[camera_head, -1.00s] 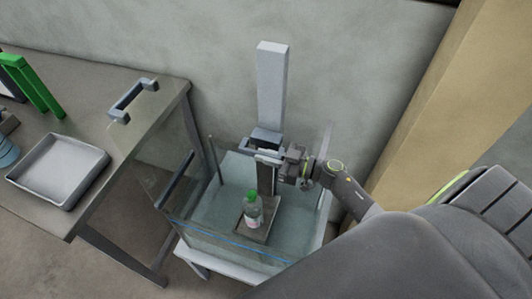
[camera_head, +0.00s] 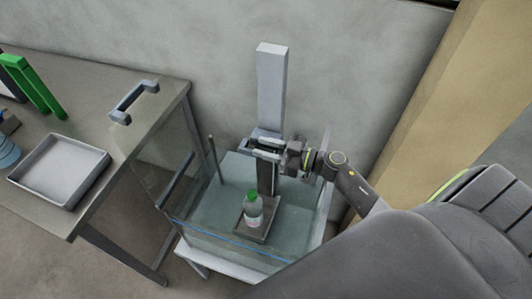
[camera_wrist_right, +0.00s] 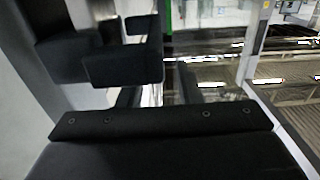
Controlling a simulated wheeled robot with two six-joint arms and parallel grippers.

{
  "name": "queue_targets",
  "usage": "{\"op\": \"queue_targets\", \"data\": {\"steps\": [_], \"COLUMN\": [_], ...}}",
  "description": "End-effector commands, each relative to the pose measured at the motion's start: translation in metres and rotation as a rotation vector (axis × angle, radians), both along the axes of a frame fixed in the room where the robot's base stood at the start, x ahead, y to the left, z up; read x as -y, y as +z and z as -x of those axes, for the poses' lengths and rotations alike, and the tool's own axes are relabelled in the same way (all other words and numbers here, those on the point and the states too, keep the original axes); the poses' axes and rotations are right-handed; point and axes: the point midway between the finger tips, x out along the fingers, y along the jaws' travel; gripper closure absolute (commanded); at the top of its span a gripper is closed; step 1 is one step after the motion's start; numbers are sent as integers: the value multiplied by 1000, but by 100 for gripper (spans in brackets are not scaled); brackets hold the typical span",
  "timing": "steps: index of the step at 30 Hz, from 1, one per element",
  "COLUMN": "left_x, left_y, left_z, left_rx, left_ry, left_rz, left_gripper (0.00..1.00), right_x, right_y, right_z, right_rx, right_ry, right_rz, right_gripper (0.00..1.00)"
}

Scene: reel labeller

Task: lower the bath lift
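The bath lift's tall grey column (camera_head: 270,85) stands behind the glass-walled bath (camera_head: 210,226). Its small platform (camera_head: 268,226) is inside the bath and carries an upright clear bottle (camera_head: 252,211) with a green cap. My right gripper (camera_head: 264,148) is at the grey carriage at the column's foot, with its fingers apart, one above the other. Whether they touch the carriage is too small to tell. In the right wrist view, dark blocks and a dark bar with screws fill the near part. My left gripper is out of view.
A table at the left holds a shallow grey tray (camera_head: 42,195), a green frame (camera_head: 34,85) and a grey handle-shaped piece (camera_head: 133,100). A glass panel stands between table and bath. The wall is close behind the column.

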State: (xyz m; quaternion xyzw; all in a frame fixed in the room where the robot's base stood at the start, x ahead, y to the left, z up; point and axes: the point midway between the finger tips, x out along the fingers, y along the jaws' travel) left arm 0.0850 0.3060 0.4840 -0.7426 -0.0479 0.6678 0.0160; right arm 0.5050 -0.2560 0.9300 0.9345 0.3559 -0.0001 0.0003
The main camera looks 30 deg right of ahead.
Motion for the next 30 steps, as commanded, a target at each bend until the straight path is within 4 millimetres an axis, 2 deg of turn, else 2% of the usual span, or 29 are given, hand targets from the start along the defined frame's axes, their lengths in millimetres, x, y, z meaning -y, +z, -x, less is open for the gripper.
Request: {"op": "queue_targets", "data": {"steps": [1,3,9,20,21,24,28,30], "left_x": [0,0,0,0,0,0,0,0], "left_y": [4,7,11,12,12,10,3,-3], "left_z": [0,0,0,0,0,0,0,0], "left_rx": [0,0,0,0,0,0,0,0], "left_ry": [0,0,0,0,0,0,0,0], "left_rz": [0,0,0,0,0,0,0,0], "left_gripper": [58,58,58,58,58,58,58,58], "right_x": [0,0,0,0,0,3,21,35], "right_y": [13,26,54,61,61,60,54,52], "right_z": [1,0,0,0,0,2,15,27], "right_rx": [3,3,1,-1,-1,-4,-28,-50], "right_ry": [2,2,1,0,0,-1,-10,-14], "right_rz": [2,3,1,-1,-1,5,38,64], "right_gripper": [68,68,68,68,70,83,100,100]}}
